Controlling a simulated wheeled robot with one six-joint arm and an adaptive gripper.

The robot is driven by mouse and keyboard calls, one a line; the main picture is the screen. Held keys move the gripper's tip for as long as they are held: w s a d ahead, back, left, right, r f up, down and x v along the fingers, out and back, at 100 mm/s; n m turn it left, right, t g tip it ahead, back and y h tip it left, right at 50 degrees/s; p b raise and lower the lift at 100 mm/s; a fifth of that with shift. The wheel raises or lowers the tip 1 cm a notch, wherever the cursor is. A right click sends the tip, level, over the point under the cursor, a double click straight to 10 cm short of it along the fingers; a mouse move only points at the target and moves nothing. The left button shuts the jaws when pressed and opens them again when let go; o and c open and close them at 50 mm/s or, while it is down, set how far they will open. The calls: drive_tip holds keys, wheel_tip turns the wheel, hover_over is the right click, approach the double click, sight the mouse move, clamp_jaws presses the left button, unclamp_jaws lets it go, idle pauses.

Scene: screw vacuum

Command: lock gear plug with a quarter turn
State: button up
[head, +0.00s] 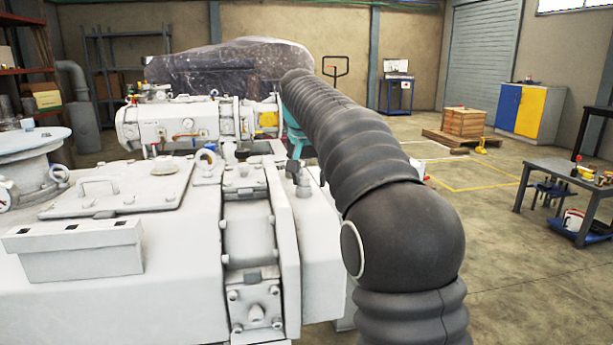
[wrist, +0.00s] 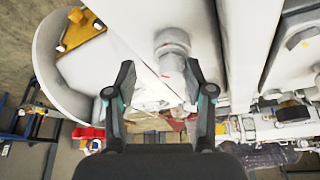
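In the wrist view my gripper (wrist: 160,66) is open, its two dark fingers spread apart with nothing gripped. A pale round cap on a short stem, which looks like the gear plug (wrist: 172,41), stands on the white machine body just beyond the fingertips, a little right of the middle between them. I cannot tell its turn angle, or whether a finger touches it. In the head view my dark arm hides my gripper, and I cannot make out the plug there. The white vacuum machine (head: 170,225) fills the left of the head view.
In the wrist view a yellow bracket (wrist: 80,32) sits at upper left. Open floor (head: 510,265) and a workbench (head: 560,178) lie to the right.

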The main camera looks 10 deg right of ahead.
drive_tip(key=shift+a, duration=0.3)
drive_tip(key=shift+s+a+r, duration=0.1)
drive_tip(key=shift+a+r, duration=0.05)
drive_tip(key=shift+r, duration=0.35)
drive_tip(key=v, duration=1.1)
drive_tip(key=shift+s, duration=0.15)
